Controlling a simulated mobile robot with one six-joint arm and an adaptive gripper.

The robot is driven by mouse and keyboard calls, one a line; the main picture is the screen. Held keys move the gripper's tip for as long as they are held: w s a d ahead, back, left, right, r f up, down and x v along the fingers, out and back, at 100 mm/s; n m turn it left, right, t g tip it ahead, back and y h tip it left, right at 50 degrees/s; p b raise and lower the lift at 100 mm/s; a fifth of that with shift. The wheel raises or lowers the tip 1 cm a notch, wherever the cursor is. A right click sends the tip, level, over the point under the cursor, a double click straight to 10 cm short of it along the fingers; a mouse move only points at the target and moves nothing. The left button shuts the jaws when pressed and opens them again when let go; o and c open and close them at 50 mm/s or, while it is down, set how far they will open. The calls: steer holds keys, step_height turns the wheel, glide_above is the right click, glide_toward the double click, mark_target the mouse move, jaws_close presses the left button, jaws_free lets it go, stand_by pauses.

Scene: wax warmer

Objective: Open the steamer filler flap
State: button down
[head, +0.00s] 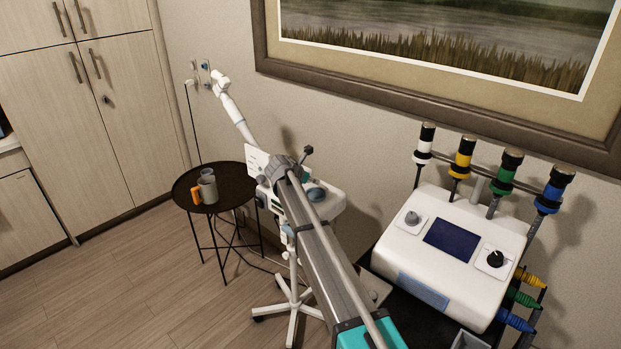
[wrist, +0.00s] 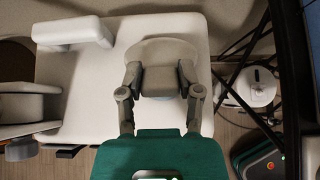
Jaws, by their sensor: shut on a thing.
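The white steamer (head: 328,203) stands on a wheeled stand in the middle of the head view, with its long jointed steam arm (head: 235,115) rising to the left. Its pale housing (wrist: 85,85) fills much of the wrist view. The filler flap (wrist: 165,50) shows there as a rounded grey-beige piece with a blocky tab (wrist: 160,81). My gripper (wrist: 160,76) has one finger on each side of this tab and is shut on it. In the head view my gripper (head: 283,168) is over the steamer; its fingertips and the flap are hard to make out. I cannot tell the flap's angle.
A white wax warmer console (head: 450,255) with coloured handpieces stands at right. The wall and framed picture (head: 450,62) are close behind. Open floor lies at lower left.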

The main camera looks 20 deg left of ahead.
steer(key=shift+w+d+r, duration=0.1)
steer(key=shift+w+r, duration=0.1)
steer(key=shift+w, duration=0.1)
stand_by(0.4)
steer(key=shift+c, duration=1.4)
jaws_free()
steer(key=shift+f, duration=0.1)
steer(key=shift+s, duration=0.1)
